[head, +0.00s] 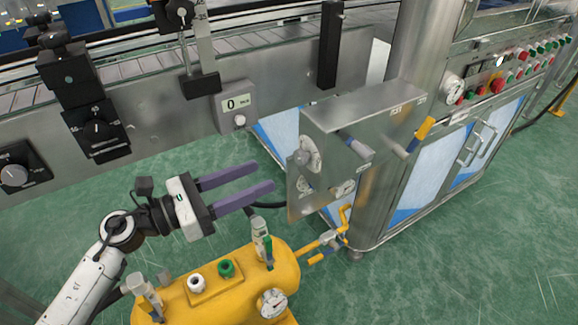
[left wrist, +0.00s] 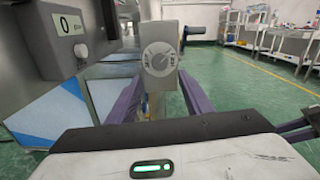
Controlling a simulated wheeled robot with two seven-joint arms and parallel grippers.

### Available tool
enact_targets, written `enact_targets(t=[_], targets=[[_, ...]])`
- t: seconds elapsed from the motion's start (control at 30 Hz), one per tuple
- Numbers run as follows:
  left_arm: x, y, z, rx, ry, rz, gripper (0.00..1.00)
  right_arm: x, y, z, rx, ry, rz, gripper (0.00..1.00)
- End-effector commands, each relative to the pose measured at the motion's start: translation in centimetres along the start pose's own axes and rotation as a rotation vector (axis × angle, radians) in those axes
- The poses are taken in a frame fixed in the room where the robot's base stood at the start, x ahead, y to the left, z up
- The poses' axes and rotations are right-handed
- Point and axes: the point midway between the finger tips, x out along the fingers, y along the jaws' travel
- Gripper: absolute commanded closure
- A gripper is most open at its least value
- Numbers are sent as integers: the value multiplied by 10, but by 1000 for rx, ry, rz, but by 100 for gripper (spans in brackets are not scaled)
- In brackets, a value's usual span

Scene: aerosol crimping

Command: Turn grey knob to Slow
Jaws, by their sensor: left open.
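A round grey knob (head: 305,157) with a pale dial sits on the left face of a steel box. In the left wrist view the knob (left wrist: 158,59) faces me straight ahead, its pointer bar slanting up to the right. Small dark labels stand on both sides of the dial, too small to read surely. My left gripper (head: 264,177) is open and empty, its two purple fingers pointing at the box, apart from the knob. In the left wrist view the fingers (left wrist: 160,88) lie on either side below the dial.
The steel box (head: 345,115) also carries gauges and blue-grey and yellow-tipped handles. A yellow tank (head: 225,290) with valves lies below my left gripper. A conveyor with a display (head: 237,103) runs behind. Green floor is free at right.

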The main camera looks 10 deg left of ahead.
Motion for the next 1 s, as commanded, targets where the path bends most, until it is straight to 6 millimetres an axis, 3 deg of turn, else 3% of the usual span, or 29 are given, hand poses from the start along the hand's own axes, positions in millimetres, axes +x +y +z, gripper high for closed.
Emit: enact_targets(t=[0.4, 0.6, 0.87, 1.0], targets=[[73, 0, 2, -7, -5, 1, 54, -3, 1, -2, -8, -4, 4, 69], [86, 0, 1, -7, -3, 2, 54, -2, 2, -2, -8, -5, 5, 69], [87, 0, 1, -8, -3, 1, 54, -2, 2, -2, -8, -5, 6, 69], [86, 0, 1, -8, -3, 1, 78, -2, 2, -2, -7, -5, 6, 69]])
